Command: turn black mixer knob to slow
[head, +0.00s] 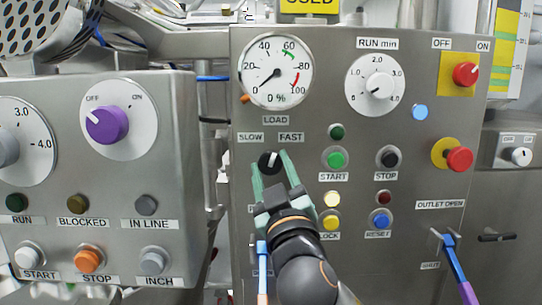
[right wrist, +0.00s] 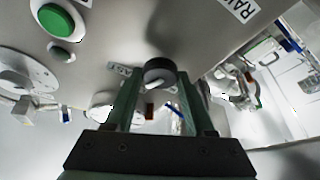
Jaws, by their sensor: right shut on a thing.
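The black mixer knob (head: 267,160) is on the steel panel below the SLOW label (head: 250,137) and the FAST label (head: 290,137). Its white mark points up and leans slightly right, towards FAST. My right gripper (head: 270,165) is shut on the knob, one green finger on each side. In the right wrist view the black knob (right wrist: 159,69) sits between the tips of the gripper (right wrist: 161,84). My left gripper is not in view.
A green START button (head: 335,159) and a black STOP button (head: 388,158) are right of the knob. Yellow (head: 331,222) and blue (head: 381,221) buttons are close to my right wrist. A load dial (head: 275,70) is above. Another panel with a purple knob (head: 107,125) stands left.

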